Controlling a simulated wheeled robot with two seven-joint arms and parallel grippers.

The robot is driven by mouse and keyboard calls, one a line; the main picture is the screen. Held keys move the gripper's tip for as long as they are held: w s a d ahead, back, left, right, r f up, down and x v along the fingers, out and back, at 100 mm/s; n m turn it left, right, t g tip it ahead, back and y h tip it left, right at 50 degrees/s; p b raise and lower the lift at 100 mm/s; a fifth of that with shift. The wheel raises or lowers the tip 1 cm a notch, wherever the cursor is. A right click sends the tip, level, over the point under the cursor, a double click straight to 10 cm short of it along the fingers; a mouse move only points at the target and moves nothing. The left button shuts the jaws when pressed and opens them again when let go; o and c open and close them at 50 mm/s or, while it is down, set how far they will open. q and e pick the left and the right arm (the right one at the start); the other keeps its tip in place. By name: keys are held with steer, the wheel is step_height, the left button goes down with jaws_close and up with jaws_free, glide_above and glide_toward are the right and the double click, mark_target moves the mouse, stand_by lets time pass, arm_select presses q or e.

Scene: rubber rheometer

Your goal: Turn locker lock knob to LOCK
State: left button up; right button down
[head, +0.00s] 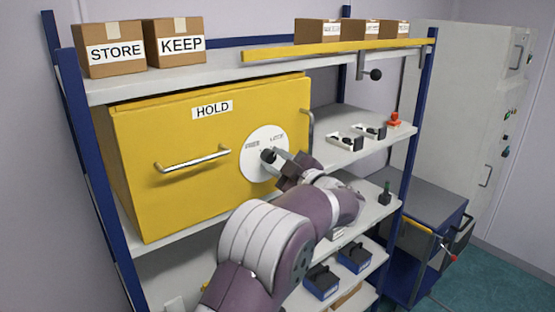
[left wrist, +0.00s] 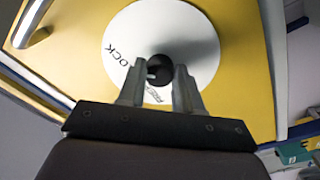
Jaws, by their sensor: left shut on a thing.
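The yellow locker (head: 215,150), labelled HOLD, sits on the rack with its door closed. A white round dial (head: 250,170) is on the right of its front. It bears two words near its top; the right one looks like LOCK, the left one like FREE. The dial (left wrist: 195,30) also shows in the left wrist view, with LOCK readable at its left and the other word partly hidden by a finger. My left gripper (head: 277,158) is shut on the black knob (left wrist: 159,70) at the dial's middle. The knob's pointing direction cannot be told. My right gripper is not in view.
A bar handle (head: 192,160) sticks out left of the dial. Boxes marked STORE (head: 117,53) and KEEP (head: 180,45) stand on the top shelf. A yellow bar (head: 340,48) with a hanging black knob (head: 376,74) is at the upper right. Small trays (head: 345,143) lie on the right shelf.

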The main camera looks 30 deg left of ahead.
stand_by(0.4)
arm_select(q)
steer(key=o, duration=1)
steer(key=shift+a, duration=0.15)
steer(key=shift+o, duration=0.2)
steer(key=b+v, duration=0.5)
steer(key=v, duration=0.7)
steer(key=shift+s+d+b, duration=0.2)
steer(key=shift+d+b, duration=0.1)
steer(key=shift+b, duration=0.1)
